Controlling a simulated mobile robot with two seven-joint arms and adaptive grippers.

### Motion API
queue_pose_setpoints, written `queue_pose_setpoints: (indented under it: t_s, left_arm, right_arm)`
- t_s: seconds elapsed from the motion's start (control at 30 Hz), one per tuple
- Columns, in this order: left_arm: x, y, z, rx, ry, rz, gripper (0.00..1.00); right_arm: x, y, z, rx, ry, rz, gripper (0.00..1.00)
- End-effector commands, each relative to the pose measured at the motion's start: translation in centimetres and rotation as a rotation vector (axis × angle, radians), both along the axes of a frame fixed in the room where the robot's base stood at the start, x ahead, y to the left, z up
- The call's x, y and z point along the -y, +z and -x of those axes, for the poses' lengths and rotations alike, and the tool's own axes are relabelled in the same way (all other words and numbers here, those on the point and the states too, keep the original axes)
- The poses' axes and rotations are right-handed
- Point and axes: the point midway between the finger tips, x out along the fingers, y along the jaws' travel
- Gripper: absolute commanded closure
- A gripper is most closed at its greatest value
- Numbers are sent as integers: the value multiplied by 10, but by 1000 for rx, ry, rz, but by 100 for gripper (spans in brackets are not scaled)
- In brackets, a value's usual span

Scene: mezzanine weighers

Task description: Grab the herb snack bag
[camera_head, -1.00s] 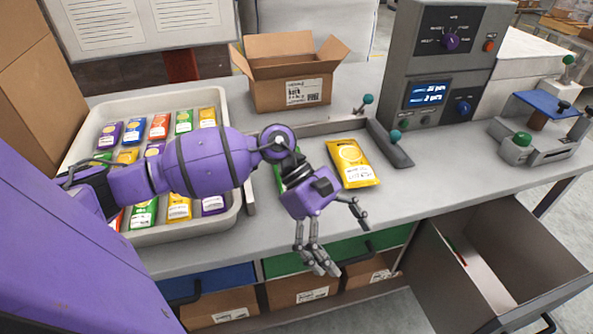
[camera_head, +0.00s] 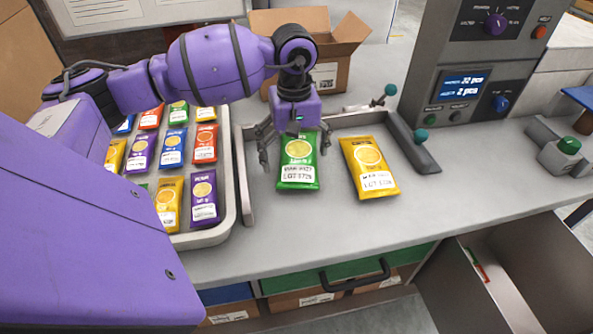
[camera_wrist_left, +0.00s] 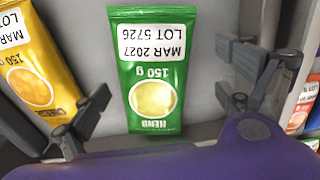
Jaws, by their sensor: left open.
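The herb snack bag is a green packet (camera_head: 298,165) with a white date label, lying flat on the counter just right of the tray. It also shows upside down in the left wrist view (camera_wrist_left: 152,75), with the name near its lower end. My left gripper (camera_head: 292,150) is open above the far end of the bag. In the left wrist view its fingers (camera_wrist_left: 162,105) stand on both sides of the green bag, apart from it. A yellow bag (camera_head: 370,168) lies to the right of the green one. My right gripper is not in view.
A pale tray (camera_head: 232,190) with several coloured bags stands at left. A metal guide rail (camera_head: 409,146) is right of the yellow bag. An open cardboard box (camera_head: 340,68) and a grey weigher (camera_head: 455,70) stand behind. An open drawer (camera_head: 515,275) juts out at front right.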

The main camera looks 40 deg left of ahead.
Motion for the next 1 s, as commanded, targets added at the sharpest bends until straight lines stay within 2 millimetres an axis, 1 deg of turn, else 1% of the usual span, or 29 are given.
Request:
queue_pose_setpoints:
  t_s: [0.1, 0.2, 0.43, 0.8, 0.83, 1.0]
  left_arm:
    - [1, -16, 1, 0, 1, 3, 5]
    - [1, -22, 0, 1, 0, 1, 5]
    - [0, -24, 0, 1, 0, 0, 5]
    - [1, -24, 0, 1, 0, 1, 54]
    - [1, -23, 0, 2, 0, 1, 56]
    - [1, -23, 0, 2, 0, 1, 56]
  right_arm:
    - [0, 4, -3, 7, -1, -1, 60]
    - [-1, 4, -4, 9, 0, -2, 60]
    - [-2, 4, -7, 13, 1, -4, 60]
    - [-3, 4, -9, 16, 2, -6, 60]
    - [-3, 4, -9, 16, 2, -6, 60]
    - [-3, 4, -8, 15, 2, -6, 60]
